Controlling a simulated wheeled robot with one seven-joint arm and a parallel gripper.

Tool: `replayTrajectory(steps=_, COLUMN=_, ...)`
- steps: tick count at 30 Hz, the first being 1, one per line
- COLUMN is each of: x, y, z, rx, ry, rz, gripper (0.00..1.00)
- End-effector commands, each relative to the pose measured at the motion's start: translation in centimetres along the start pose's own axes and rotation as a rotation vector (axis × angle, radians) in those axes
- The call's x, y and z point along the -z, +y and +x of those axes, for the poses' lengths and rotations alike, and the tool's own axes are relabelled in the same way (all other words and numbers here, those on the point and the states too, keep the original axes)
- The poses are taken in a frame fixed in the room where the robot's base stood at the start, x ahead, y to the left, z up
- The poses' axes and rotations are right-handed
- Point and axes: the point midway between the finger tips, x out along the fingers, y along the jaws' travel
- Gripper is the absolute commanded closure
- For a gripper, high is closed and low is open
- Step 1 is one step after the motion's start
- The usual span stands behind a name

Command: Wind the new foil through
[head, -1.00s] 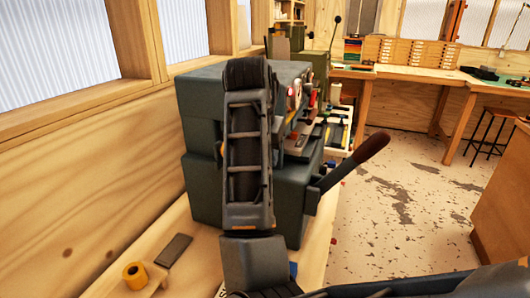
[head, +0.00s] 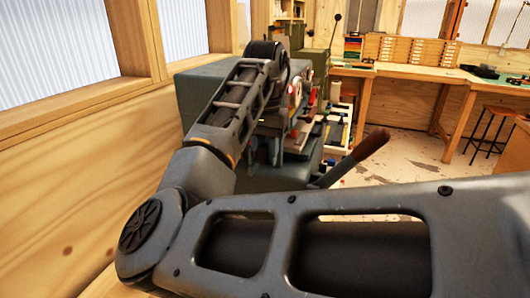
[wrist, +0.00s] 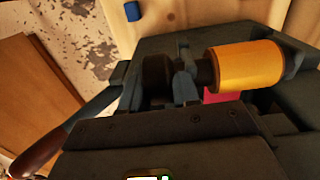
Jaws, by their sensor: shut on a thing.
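The new foil is a golden-yellow roll (wrist: 250,66) in the wrist view, sitting sideways on a dark spindle at the upper right. A dark round part (wrist: 157,72) is left of it, in line with the spindle. My gripper (wrist: 180,86) appears shut on this dark part, with a grey finger beside it; the contact is partly hidden in shadow. The grey-green machine (head: 205,92) stands behind my arm in the head view. My arm hides much of its front, and the gripper cannot be made out there.
A lever with a brown handle (head: 371,144) sticks out from the machine's right side, and its handle also shows in the wrist view (wrist: 38,153). A wooden wall with windows is close on the left. The floor (head: 400,150) at the right is open, with a stool (head: 488,135) farther back.

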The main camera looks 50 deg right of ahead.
Motion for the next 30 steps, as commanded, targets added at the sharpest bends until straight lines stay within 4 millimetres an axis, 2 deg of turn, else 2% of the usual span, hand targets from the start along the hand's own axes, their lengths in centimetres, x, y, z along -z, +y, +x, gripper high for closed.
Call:
replayTrajectory(steps=9, x=0.1, y=0.0, z=0.0, rx=0.001, ry=0.003, rz=-0.001, gripper=1.0)
replayTrajectory(steps=10, x=0.1, y=0.0, z=0.0, rx=0.001, ry=0.004, rz=-0.001, gripper=0.67)
replayTrajectory(steps=15, x=0.1, y=0.0, z=0.0, rx=0.001, ry=0.003, rz=0.0, gripper=0.51)
replayTrajectory(steps=24, x=0.1, y=0.0, z=-0.2, rx=0.002, ry=0.002, rz=0.0, gripper=0.49)
replayTrajectory(steps=30, x=0.1, y=-0.1, z=-2.4, rx=0.005, ry=0.002, rz=0.002, gripper=0.49)
